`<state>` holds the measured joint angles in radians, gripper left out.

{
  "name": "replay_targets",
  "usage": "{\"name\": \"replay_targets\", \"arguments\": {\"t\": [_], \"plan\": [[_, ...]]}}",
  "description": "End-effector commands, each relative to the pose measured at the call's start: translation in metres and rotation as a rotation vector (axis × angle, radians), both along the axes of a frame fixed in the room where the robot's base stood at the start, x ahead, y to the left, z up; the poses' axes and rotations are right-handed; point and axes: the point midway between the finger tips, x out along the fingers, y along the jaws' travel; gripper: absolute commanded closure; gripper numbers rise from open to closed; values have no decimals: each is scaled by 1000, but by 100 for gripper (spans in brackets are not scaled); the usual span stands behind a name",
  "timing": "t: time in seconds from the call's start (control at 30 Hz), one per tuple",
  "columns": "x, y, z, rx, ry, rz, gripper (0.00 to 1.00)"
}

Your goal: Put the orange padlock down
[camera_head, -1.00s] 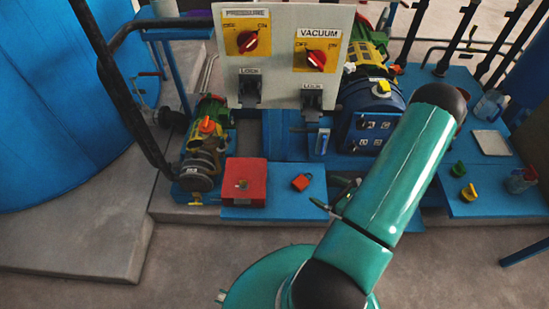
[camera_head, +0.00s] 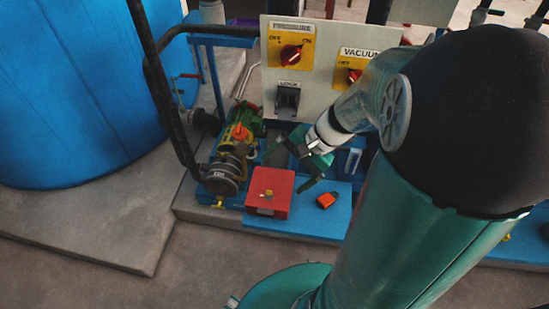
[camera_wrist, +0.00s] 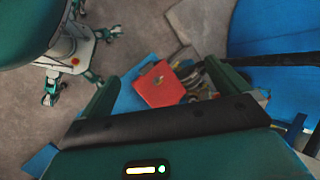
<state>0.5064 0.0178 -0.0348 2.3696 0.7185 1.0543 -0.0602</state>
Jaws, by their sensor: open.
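The orange padlock (camera_head: 327,200) lies on the blue platform (camera_head: 337,221), just right of the red box (camera_head: 270,192). It is small, with a dark shackle. My gripper (camera_head: 299,163) is open and empty, above and a little to the upper left of the padlock, apart from it. In the wrist view, the two green fingers of my gripper (camera_wrist: 160,90) are spread wide. The red box (camera_wrist: 158,86) shows between them. I cannot make out the padlock in the wrist view.
A pump with an orange knob (camera_head: 239,133) is left of the red box. A big blue tank (camera_head: 80,90) fills the left. My arm covers the right side. The concrete floor in front is clear.

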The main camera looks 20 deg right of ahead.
Motion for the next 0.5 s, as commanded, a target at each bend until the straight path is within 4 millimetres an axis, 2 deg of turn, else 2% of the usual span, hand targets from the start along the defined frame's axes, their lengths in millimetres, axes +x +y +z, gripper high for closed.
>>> {"name": "replay_targets", "arguments": {"t": [0.03,0.2,0.5], "plan": [[-5,11,14,-67,-35,77,0],[-23,35,49,-288,-145,303,0],[-54,60,112,-675,-406,624,0]]}}
